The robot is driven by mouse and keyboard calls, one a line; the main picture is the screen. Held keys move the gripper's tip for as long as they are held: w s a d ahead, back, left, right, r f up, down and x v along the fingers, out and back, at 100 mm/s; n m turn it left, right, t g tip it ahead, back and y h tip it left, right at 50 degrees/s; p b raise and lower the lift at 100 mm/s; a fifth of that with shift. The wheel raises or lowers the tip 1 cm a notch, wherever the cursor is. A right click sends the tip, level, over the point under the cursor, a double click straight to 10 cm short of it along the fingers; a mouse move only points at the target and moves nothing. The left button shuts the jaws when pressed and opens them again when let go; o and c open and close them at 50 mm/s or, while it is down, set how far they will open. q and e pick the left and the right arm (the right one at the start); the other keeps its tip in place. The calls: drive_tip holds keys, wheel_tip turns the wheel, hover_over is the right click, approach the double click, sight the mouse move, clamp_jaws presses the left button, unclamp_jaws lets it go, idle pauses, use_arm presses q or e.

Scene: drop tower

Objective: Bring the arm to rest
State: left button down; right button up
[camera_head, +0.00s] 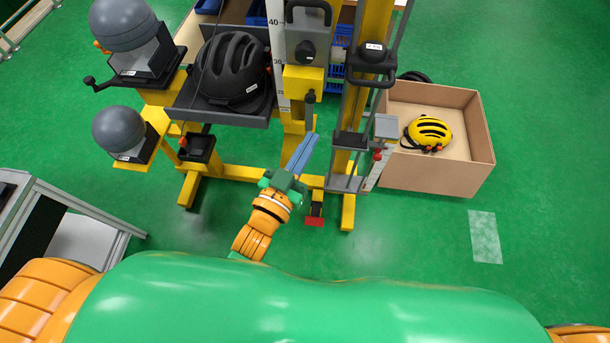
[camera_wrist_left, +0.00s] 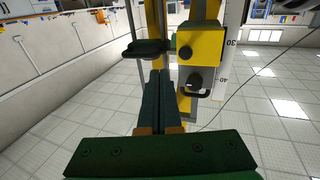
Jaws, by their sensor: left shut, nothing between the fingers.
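My left gripper (camera_head: 302,150) is in the head view, in front of the yellow drop tower (camera_head: 358,100). Its two blue-grey fingers lie together, shut and empty, pointing up toward the tower's lower middle. In the left wrist view the gripper (camera_wrist_left: 160,75) also shows with its fingers together and nothing between them. Part of the tower (camera_wrist_left: 200,42) stands beyond the fingertips there. I cannot tell from these views whether the fingers touch it. My right gripper is not in view.
A black helmet (camera_head: 231,68) sits on a grey tray on the tower. Grey headforms (camera_head: 120,130) stand at the left. A cardboard box (camera_head: 440,178) with a yellow helmet (camera_head: 428,132) is right of the tower. A grey frame (camera_head: 85,210) stands at the left. Green floor is clear at the right.

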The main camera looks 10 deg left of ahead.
use_arm(q)
drive_tip(key=s+b, duration=0.1)
drive_tip(key=s, duration=0.5)
drive_tip(key=s+a+f+g+y, duration=0.1)
drive_tip(key=s+a+f+g, duration=0.15)
drive_tip(key=f, duration=0.75)
drive_tip(key=s+a+f+g+y, duration=0.1)
drive_tip(key=s+f+g, duration=0.25)
drive_tip(key=f, duration=0.65)
drive_tip(key=s+a+f+g+y, duration=0.1)
drive_tip(key=s+a+f+g, duration=0.15)
drive_tip(key=f, duration=0.65)
drive_tip(key=s+a+f+g+y, duration=0.1)
drive_tip(key=s+a+f+g, duration=0.3)
drive_tip(key=s, duration=0.3)
drive_tip(key=s+a+f+n+g+y, duration=0.1)
drive_tip(key=s+a+f+g+y, duration=0.1)
drive_tip(key=s+a+f, duration=0.3)
drive_tip(key=s+f+g, duration=0.1)
drive_tip(key=s+f, duration=0.1)
drive_tip(key=s, duration=0.1)
drive_tip(key=shift+s+a+f+n+g, duration=0.15)
drive_tip(key=shift+a+f+n+g, duration=0.05)
drive_tip(key=shift+n+g, duration=0.15)
